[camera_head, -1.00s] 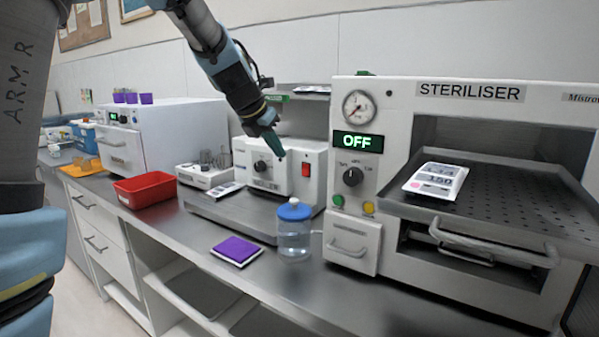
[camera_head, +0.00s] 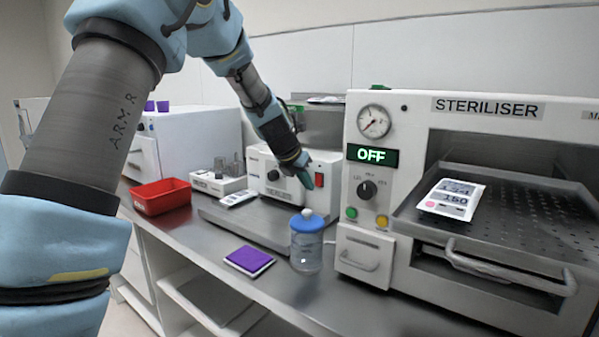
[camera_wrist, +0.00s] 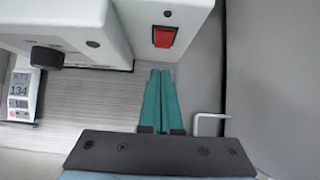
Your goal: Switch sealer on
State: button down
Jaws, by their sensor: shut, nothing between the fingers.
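My gripper (camera_head: 307,182) is shut and empty, with green fingers pointing down in front of the sealer, just left of the switch in the head view. In the wrist view my fingertips (camera_wrist: 160,72) lie a little below the switch, and I cannot tell whether they touch the sealer. The black knob (camera_wrist: 46,58) is at the left.
The steriliser (camera_head: 470,200), its display reading OFF, stands close on the right with its tray pulled out. A blue-lidded jar (camera_head: 306,245) and a purple pad (camera_head: 249,261) sit in front. A red bin (camera_head: 160,196) is at the left. A metal handle (camera_wrist: 210,124) shows right of my fingers.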

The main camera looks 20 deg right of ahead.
aim_at(318, 182)
jog(key=shift+w+d+p, duration=0.2)
jog(key=shift+w+d, duration=0.15)
jog(key=shift+d, duration=0.3)
jog(key=shift+w+d+p, duration=0.15)
jog(key=shift+w+d, duration=0.15)
jog(key=shift+d, duration=0.3)
jog(key=shift+d+p, duration=0.1)
jog(key=shift+p, duration=0.2)
jog(key=shift+w+d+f, duration=0.1)
jog(key=shift+f, duration=0.1)
jog(key=shift+r, duration=0.15)
jog(key=shift+r+p, duration=0.75)
jog(key=shift+p, duration=0.35)
